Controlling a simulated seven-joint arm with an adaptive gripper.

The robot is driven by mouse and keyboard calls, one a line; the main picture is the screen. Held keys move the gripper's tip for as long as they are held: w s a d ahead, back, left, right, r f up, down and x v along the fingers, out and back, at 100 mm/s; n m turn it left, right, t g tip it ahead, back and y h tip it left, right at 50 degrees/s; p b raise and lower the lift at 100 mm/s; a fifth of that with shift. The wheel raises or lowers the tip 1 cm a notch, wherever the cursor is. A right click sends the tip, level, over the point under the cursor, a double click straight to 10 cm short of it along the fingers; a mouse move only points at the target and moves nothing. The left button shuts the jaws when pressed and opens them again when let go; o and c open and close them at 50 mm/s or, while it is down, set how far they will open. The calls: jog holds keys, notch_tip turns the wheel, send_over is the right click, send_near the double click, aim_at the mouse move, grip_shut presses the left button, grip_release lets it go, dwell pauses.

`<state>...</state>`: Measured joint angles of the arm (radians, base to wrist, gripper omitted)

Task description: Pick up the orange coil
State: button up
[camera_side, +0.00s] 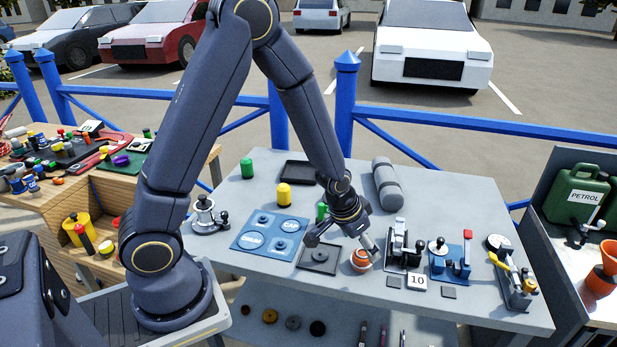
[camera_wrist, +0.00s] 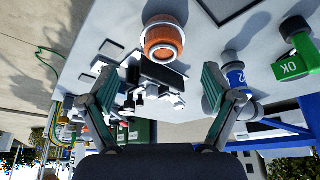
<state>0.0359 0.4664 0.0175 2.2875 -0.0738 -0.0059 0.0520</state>
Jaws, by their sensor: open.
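The orange coil (camera_side: 361,260) stands on the grey table in the side view, banded orange with a pale top. My gripper (camera_side: 341,242) is above the table, just over and to the left of the coil, with one finger close to the coil's top. Contact there cannot be told. In the wrist view my gripper (camera_wrist: 158,87) has its fingers wide apart with nothing held, and the coil lies beyond the fingertips.
Left of the coil are a dark square tray (camera_side: 320,257) and a blue mat (camera_side: 270,236) with discs. Close on the right stand a black-and-white lever fixture (camera_side: 404,247), a "10" card (camera_side: 416,282) and a blue fixture (camera_side: 450,260). A grey roll (camera_side: 387,184) lies behind.

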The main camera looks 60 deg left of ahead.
aim_at(363, 252)
jog(key=x, duration=0.5)
jog(key=shift+s+a, duration=0.1)
jog(key=shift+a, duration=0.1)
jog(key=c, duration=1.3)
jog(key=shift+c, duration=0.2)
